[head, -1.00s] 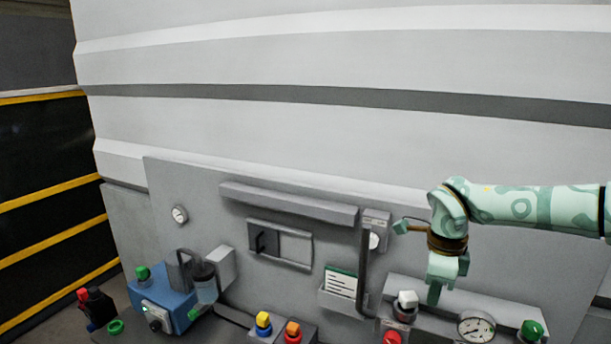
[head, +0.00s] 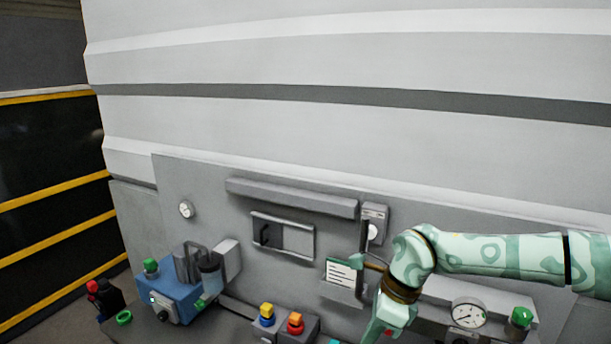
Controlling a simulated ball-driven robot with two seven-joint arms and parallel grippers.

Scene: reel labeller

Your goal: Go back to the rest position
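My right arm enters from the right in mint green with darker patterns. My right gripper (head: 379,328) hangs low at the right of centre, pointing down in front of the grey panel (head: 200,235). It covers part of the panel's lower ledge, and its fingertips are too small and cut off to tell whether it is open or shut. I cannot see anything held in it. My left gripper is not in view.
A blue unit (head: 178,298) with a green knob stands at lower left. Yellow (head: 266,310) and orange (head: 295,322) buttons sit at bottom centre. A gauge (head: 468,313) and a green knob (head: 521,317) are at right. A card (head: 340,272) is beside my wrist.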

